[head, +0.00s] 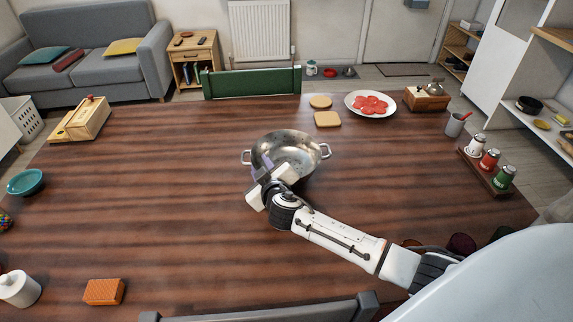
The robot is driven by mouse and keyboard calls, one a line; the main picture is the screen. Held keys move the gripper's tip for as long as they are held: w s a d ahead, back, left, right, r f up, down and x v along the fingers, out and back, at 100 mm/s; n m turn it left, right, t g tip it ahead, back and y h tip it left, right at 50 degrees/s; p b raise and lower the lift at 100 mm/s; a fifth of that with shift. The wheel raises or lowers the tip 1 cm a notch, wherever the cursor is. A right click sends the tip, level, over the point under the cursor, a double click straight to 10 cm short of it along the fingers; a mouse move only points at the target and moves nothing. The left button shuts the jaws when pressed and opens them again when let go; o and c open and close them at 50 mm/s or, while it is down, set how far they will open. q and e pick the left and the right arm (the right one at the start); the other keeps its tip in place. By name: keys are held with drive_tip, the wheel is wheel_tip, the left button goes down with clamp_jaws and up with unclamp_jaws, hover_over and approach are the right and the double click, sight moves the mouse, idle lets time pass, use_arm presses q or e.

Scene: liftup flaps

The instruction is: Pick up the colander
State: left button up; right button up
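The colander (288,148) is a shiny metal bowl with two side handles. It stands upright on the wooden table (170,200), near the middle. My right gripper (262,172) is at the front left of the colander, with its fingers close to the rim just below the left handle. The fingers overlap the colander's wall in the picture, and I cannot tell whether they touch it or how far apart they are. My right arm hides part of the table in front of the colander. My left gripper is not in view.
Bread slices (327,119) and a plate of red slices (370,104) lie behind the colander. A spice rack (487,173) stands at the right, a teal bowl (25,183) at the left and an orange block (104,292) at front left. The table left of the colander is clear.

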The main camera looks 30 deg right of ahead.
clamp_jaws()
drive_tip(key=s+a+r+y+p, duration=0.1)
drive_tip(key=s+a+r, duration=0.15)
drive_tip(key=r, duration=0.95)
drive_tip(key=s+a+r, duration=0.1)
drive_tip(key=s+r, duration=0.2)
drive_tip(key=r, duration=0.8)
drive_tip(key=s+a+r+n+y, duration=0.2)
drive_tip(key=s+a+r+n, duration=0.1)
drive_tip(key=s+r, duration=0.4)
drive_tip(key=s+a, duration=0.1)
drive_tip(key=s, duration=0.1)
drive_tip(key=shift+s+r+y, duration=0.3)
